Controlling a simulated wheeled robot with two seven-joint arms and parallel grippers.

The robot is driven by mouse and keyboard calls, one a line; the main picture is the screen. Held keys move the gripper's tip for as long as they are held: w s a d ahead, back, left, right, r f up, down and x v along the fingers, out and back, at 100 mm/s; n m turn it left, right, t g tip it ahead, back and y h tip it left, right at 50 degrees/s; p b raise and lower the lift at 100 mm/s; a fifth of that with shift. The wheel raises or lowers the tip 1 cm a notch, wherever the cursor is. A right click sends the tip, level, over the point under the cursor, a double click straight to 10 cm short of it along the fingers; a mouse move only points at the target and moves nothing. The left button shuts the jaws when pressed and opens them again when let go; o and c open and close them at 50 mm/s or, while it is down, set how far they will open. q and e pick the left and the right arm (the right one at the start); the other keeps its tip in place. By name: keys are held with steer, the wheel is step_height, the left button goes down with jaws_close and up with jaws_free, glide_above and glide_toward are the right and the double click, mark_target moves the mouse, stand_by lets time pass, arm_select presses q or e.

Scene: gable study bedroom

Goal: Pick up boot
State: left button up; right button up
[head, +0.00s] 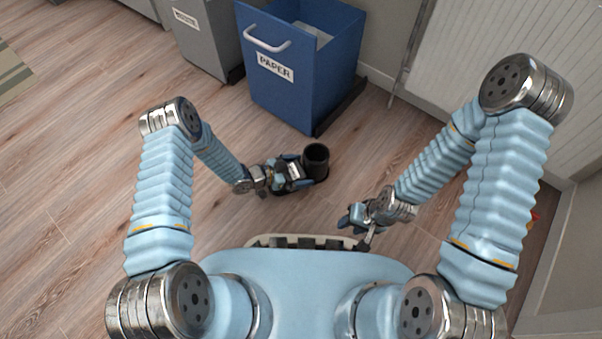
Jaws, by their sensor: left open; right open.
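A dark boot (316,158) stands on the wooden floor in front of the blue paper bin, its round open top facing up. My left gripper (297,177) is at the boot's left side, low near the floor, and is open. It covers part of the boot, and I cannot tell whether its fingers touch it. My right gripper (352,222) is open and empty, to the right of and nearer than the boot.
The blue bin (290,85) labelled PAPER, with a white handle, stands just behind the boot. A grey bin (205,40) stands to its left. A white panelled surface (480,50) is at the right. The wooden floor (70,170) at left is clear.

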arm_select(q)
steer(key=c, duration=1.1)
steer(key=shift+c, duration=1)
steer(key=shift+r, duration=0.15)
